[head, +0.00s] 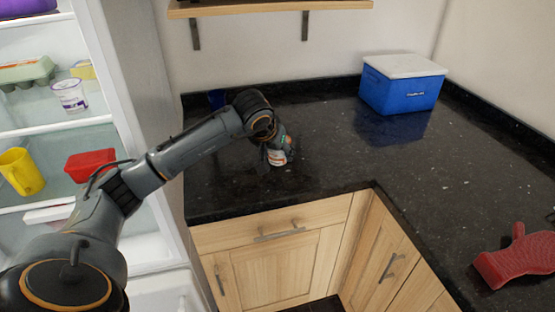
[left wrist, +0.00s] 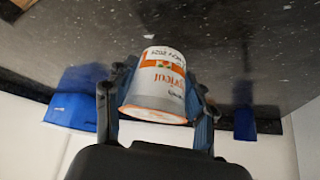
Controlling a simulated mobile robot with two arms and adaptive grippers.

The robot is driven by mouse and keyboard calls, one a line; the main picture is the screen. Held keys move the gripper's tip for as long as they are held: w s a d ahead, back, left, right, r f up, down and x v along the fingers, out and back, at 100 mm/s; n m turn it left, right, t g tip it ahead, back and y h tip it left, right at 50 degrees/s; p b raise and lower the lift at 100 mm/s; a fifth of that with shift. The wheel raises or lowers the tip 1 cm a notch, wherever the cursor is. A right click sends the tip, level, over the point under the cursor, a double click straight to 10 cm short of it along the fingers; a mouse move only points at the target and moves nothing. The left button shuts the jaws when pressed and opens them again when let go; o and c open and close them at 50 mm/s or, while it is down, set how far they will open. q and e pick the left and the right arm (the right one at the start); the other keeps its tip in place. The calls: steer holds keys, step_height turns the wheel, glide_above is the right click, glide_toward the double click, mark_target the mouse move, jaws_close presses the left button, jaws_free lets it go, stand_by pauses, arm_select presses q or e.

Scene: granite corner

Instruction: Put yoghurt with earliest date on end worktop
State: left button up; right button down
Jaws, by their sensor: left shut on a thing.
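My left gripper (head: 279,147) is shut on a white and orange yoghurt pot (head: 277,158) over the dark granite worktop (head: 330,160), near the corner. In the left wrist view the pot (left wrist: 158,86) sits between the two fingers; its label reads like "Apricot" and a date like "NOV 2025", the day unclear. I cannot tell whether the pot touches the worktop. Another yoghurt pot (head: 70,95), white with purple, stands on a shelf of the open fridge (head: 115,75); its date is too small to read. My right gripper is not in view.
A blue cool box (head: 402,90) with a white lid stands at the back. A red oven glove (head: 515,255) lies at the right front. The fridge holds a yellow cup (head: 20,172), red tub (head: 90,164) and egg box (head: 27,72).

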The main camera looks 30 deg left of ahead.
mark_target(277, 172)
arm_select(q)
steer(key=shift+w+f, duration=0.2)
steer(key=f, duration=0.1)
steer(key=f+p, duration=0.1)
steer(key=f, duration=0.1)
steer(key=shift+w+a, duration=0.2)
steer(key=shift+w, duration=0.05)
steer(key=shift+f, duration=0.45)
steer(key=shift+f, duration=0.1)
steer(key=o, duration=1.3)
